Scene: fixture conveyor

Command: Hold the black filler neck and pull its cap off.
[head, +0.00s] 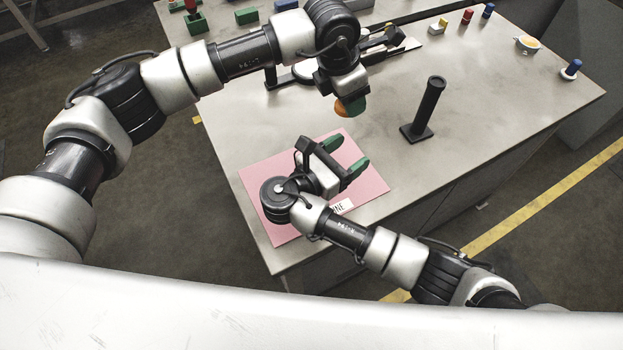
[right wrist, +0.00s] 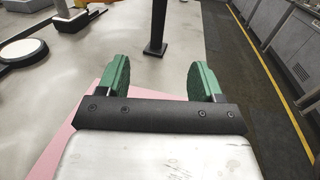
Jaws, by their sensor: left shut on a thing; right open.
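The black filler neck (head: 428,104) is an upright black tube on a flat black base, standing on the table right of centre. No cap shows on its top. In the right wrist view the neck (right wrist: 156,28) stands beyond and between my fingers, its top cut off. My left gripper (head: 350,106) points down, left of the neck and apart from it. It is shut on an orange cap (head: 341,107), partly hidden by a green fingertip. My right gripper (head: 346,156) is open and empty above the pink mat; its green fingers also show in the wrist view (right wrist: 160,78).
The pink mat (head: 262,176) with a white label lies at the near table edge. A black-and-white device (head: 312,72) lies behind my left gripper. Small coloured parts (head: 467,16) and a round white dish (head: 528,43) stand at the far side. The table around the neck is clear.

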